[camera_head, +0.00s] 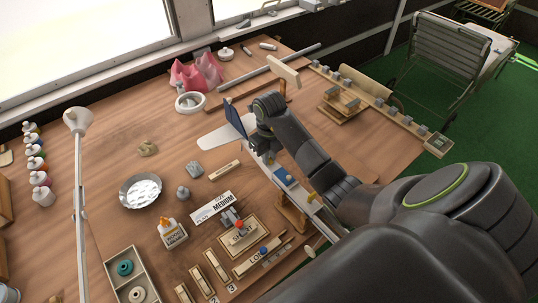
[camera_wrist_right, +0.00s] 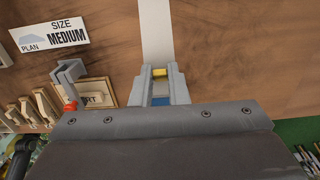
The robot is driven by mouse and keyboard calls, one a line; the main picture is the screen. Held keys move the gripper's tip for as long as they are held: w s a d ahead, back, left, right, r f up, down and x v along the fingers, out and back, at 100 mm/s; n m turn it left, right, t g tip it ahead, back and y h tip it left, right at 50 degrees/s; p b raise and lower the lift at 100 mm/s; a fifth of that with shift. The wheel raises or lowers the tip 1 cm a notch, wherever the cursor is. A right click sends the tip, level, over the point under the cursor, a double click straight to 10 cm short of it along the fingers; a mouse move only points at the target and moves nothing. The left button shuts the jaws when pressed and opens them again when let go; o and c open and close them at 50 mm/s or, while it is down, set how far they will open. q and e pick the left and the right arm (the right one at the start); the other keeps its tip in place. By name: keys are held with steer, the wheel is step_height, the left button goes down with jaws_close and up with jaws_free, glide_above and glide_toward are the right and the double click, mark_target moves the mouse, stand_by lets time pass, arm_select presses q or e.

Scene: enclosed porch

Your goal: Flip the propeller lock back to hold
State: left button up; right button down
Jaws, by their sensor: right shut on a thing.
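A model plane with a white body (camera_head: 312,204), a white flat surface (camera_head: 218,137) and a blue fin (camera_head: 234,117) rests on a wooden stand (camera_head: 291,215). My right gripper (camera_head: 268,156) reaches down over the plane. I cannot tell for sure whether this piece is the propeller lock. A grey bracket with a red knob (camera_head: 239,224) stands on a labelled wooden plate (camera_head: 240,241) beside the plane. My left gripper is not in view.
A glue bottle (camera_head: 172,234), a metal dish (camera_head: 140,190) and a MEDIUM card (camera_head: 212,207) lie left of the plane. A lamp arm (camera_head: 80,190) rises at the left. A wooden rail with blocks (camera_head: 385,109) lies at the right.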

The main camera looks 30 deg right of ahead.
mark_target(275, 168)
steer(key=shift+f, duration=0.1)
steer(key=shift+s+t+b, duration=0.35)
steer(key=shift+t+b, duration=0.45)
steer(key=shift+t, duration=0.1)
steer(key=t+b, duration=0.2)
steer(key=b, duration=0.1)
steer(key=s+t+b, duration=0.1)
steer(key=t+b, duration=0.1)
steer(key=b, duration=0.2)
steer(key=s+t+b, duration=0.1)
steer(key=t+b, duration=0.1)
steer(key=b, duration=0.1)
steer(key=shift+d+f+t+y, duration=0.15)
steer(key=shift+f+t+y, duration=0.15)
steer(key=shift+t, duration=0.1)
steer(key=shift+r+t+b, duration=0.3)
steer(key=shift+t+b, duration=0.3)
steer(key=shift+b, duration=0.5)
steer(key=c, duration=1.4)
jaws_free()
steer(key=shift+s+r, duration=0.15)
